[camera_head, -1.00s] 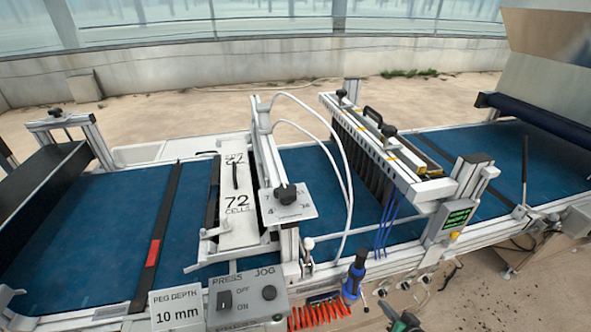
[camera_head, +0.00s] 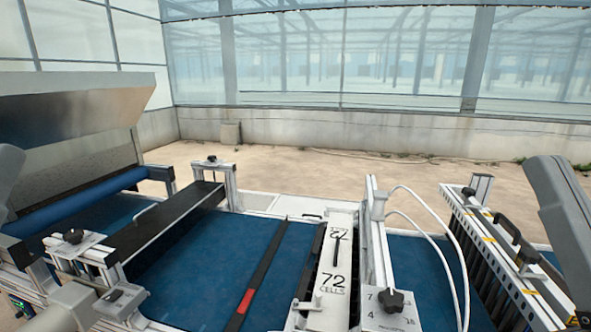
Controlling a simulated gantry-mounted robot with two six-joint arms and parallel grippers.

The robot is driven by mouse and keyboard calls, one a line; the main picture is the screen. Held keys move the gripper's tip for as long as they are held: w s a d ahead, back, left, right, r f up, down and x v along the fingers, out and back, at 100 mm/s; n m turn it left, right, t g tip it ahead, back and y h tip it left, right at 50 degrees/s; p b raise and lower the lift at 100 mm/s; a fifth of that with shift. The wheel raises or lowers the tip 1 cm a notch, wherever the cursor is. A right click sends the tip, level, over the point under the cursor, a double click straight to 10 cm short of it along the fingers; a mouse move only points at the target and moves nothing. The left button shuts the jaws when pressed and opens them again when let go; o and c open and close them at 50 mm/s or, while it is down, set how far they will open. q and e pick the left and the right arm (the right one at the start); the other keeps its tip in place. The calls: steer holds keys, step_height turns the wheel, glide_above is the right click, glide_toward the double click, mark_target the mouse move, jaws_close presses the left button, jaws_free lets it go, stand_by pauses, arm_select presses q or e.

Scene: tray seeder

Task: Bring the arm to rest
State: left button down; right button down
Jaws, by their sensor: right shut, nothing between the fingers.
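My right arm (camera_head: 562,205) comes in as a large grey link at the right edge. Only a small dark part of my right gripper (camera_head: 582,318) shows in the bottom right corner; it is shut, with nothing seen in it. A grey part of my left arm (camera_head: 8,168) shows at the left edge. My left gripper is not in view.
The tray seeder's blue belt (camera_head: 190,265) runs across the lower view. A white plate marked 72 cells (camera_head: 332,285) and a knobbed bracket (camera_head: 391,318) stand over it. A peg bar (camera_head: 495,235) is close to my right arm. A blue roller (camera_head: 75,207) lies left.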

step_height(320, 180, up, 40)
steer(key=s+p, duration=0.1)
steer(key=p, duration=3.6)
steer(key=shift+s+a+f+y+p, duration=0.25)
steer(key=shift+s+a+y+p, duration=0.05)
steer(key=shift+p, duration=0.05)
